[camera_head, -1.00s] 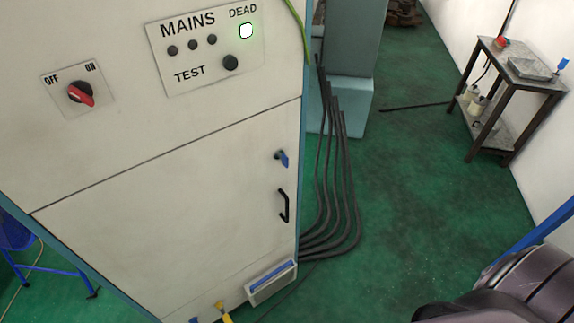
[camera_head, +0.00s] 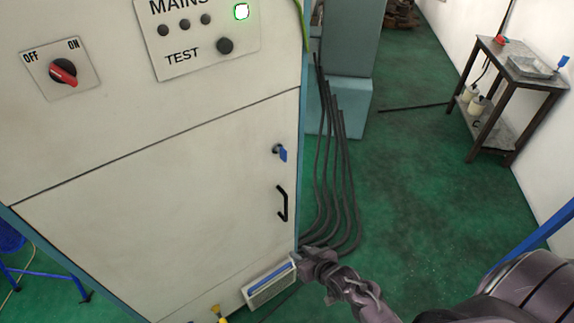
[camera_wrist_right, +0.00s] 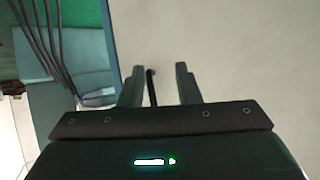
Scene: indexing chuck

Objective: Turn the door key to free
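The blue door key (camera_head: 281,153) sits in a lock on the right side of the white cabinet door (camera_head: 160,215), above a black bar handle (camera_head: 283,204). My right gripper (camera_head: 309,262) is in front of the cabinet's lower right edge, below and right of the key and handle, not touching the key. In the right wrist view my gripper (camera_wrist_right: 158,78) has its two fingers apart, with a thin black bar, seemingly the handle (camera_wrist_right: 151,88), showing between them against the pale door. I cannot tell how near it is. My left gripper is not in view.
A red switch (camera_head: 63,71) marked OFF and ON and a black TEST button (camera_head: 225,46) with a lit green lamp (camera_head: 241,12) are above the door. Black cables (camera_head: 335,170) run beside the cabinet. A metal table (camera_head: 512,70) stands far right.

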